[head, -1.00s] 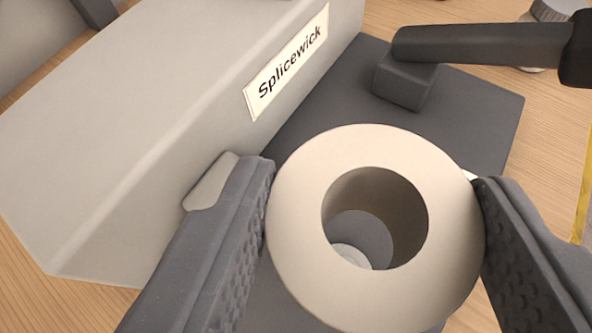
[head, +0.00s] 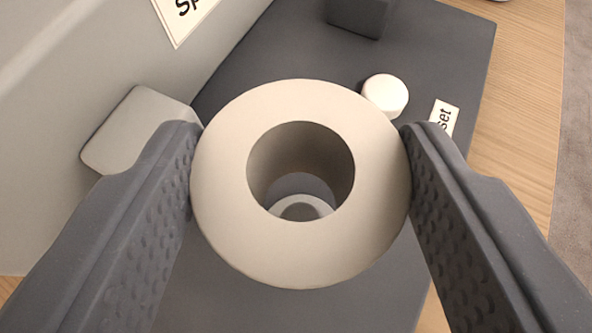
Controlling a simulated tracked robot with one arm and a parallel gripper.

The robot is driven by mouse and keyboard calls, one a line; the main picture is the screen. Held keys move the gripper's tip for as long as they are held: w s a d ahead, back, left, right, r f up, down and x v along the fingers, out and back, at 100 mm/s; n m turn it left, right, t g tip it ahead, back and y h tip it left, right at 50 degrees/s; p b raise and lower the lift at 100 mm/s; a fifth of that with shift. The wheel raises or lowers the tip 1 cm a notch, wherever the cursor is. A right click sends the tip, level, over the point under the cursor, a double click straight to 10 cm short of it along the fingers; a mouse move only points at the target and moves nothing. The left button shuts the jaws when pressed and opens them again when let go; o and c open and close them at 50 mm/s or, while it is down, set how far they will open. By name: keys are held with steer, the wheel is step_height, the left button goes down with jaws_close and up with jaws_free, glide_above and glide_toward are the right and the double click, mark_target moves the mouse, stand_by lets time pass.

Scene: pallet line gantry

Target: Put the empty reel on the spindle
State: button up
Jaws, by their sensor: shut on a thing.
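The empty reel (head: 300,262) is a cream ring with a wide round hole, seen from above in the head view. My gripper (head: 300,128) is shut on the reel, with one ridged grey finger against its left side and one against its right. Through the hole shows a light grey rounded piece (head: 301,208), which looks like the top of the spindle; it sits low in the hole, a little below its centre. The rest of that piece is hidden by the reel. I cannot tell how far the reel is above it.
A dark grey base plate (head: 270,65) lies under the reel. A pale machine housing (head: 70,90) with a cut-off label stands at left, a grey tab (head: 138,130) jutting from it. A white button (head: 385,95), a label ending "set" (head: 444,117) and a dark block (head: 361,15) are beyond.

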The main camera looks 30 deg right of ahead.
steer(key=shift+f+b, duration=1.05)
steer(key=shift+f, duration=1.5)
steer(key=o, duration=1.1)
steer(key=shift+s, duration=0.15)
steer(key=p+v, duration=0.1)
steer(key=v, duration=1.2)
steer(key=shift+s+a+r, duration=0.1)
steer(key=shift+s+r, duration=0.05)
steer(key=shift+s, duration=0.1)
steer(key=shift+w, duration=0.1)
